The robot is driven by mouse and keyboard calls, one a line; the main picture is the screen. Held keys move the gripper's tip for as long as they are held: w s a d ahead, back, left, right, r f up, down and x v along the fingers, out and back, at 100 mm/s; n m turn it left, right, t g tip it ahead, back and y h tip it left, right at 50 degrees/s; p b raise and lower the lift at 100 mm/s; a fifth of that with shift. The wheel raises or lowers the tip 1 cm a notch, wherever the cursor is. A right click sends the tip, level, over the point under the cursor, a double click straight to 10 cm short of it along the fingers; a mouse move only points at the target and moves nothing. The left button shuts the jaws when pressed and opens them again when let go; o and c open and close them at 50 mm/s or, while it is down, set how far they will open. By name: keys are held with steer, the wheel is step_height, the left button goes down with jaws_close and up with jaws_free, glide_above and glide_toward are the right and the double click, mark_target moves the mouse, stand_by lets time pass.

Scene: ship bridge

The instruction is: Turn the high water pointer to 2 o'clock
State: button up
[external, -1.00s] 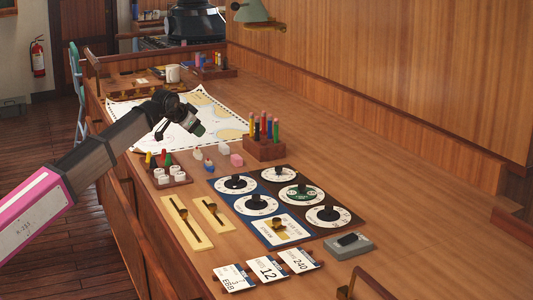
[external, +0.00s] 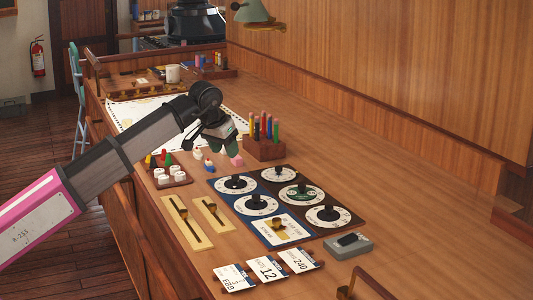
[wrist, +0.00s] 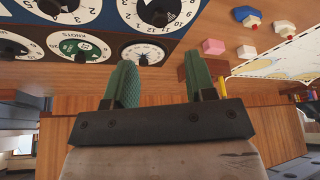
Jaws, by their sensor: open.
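A panel of round white dials with black knobs lies on the desk. Its blue half holds a rear dial (external: 235,184) and a middle dial (external: 256,204); in the wrist view they are at the top (wrist: 158,12) and upper left (wrist: 66,8). I cannot read which one is high water, nor clearly where each pointer stands. The brown half holds a rear dial (external: 279,174), a green-centred knots dial (external: 300,194) and a front dial (external: 327,215). My gripper (external: 224,140) is open and empty above the desk, behind the panel; its green fingers (wrist: 161,85) show apart.
A wooden pen holder (external: 264,148) stands right of my gripper. Brass sliders (external: 187,222), flip cards (external: 267,269) and a grey box (external: 348,244) surround the panel. The desk's right side is clear.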

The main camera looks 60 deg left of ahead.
mark_target(235, 175)
steer(key=x, duration=0.9)
steer(key=shift+w+a+f, duration=0.1)
steer(key=shift+f, duration=0.1)
steer(key=c, duration=0.9)
